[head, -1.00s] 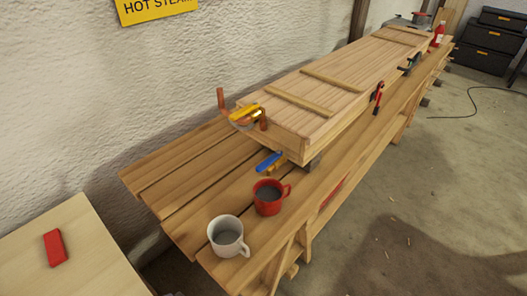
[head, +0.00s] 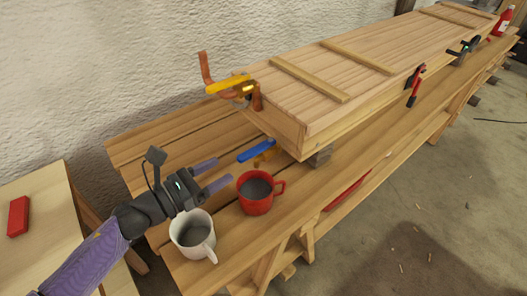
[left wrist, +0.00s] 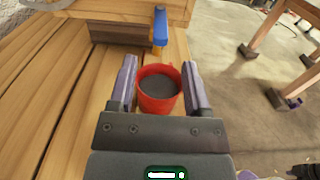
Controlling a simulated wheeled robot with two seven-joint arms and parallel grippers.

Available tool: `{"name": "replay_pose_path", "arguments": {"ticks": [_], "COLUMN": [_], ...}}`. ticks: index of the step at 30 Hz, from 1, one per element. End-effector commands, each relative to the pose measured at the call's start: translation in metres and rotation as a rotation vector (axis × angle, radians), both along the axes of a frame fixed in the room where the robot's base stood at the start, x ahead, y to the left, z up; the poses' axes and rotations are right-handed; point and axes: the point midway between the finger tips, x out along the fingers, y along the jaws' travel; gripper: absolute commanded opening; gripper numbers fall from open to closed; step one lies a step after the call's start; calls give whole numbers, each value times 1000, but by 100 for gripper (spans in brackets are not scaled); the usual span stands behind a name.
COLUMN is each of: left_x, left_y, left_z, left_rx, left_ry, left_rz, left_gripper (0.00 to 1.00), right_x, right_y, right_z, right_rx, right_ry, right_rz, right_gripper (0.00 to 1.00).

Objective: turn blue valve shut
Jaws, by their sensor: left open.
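The blue valve has a blue lever handle (head: 255,150) on a small brass body (head: 268,157), low at the near end of the long wooden box. In the left wrist view the blue handle (left wrist: 160,27) points towards me, beyond the red mug. My left gripper (head: 224,171) is open and empty, left of the handle and apart from it. In the left wrist view its fingers (left wrist: 159,62) frame the red mug (left wrist: 158,104), which I cannot tell to be between them or below.
The red mug (head: 256,206) stands close in front of the valve, and a white mug (head: 191,246) stands under my left wrist. A yellow-handled valve (head: 228,85) on copper pipe sits above, at the box's (head: 330,85) corner. Clamps hold the box's right side.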

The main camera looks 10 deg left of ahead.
Motion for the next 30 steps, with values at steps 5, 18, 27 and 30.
{"name": "replay_pose_path", "arguments": {"ticks": [5,18,27,30], "left_x": [34,69,68,68], "left_y": [-26,-54,-54,-54], "left_z": [5,3,3,3], "left_rx": [-3,-4,-5,-5], "left_ry": [-5,2,1,1], "left_rz": [0,2,2,2], "left_gripper": [62,62,28,7], "right_x": [-4,-4,-1,-1], "right_y": [4,12,7,3], "right_z": [3,2,2,2], "right_rx": [6,19,10,5], "right_ry": [6,5,0,0], "right_rz": [-2,-9,-7,-5], "right_gripper": [41,41,41,41]}}
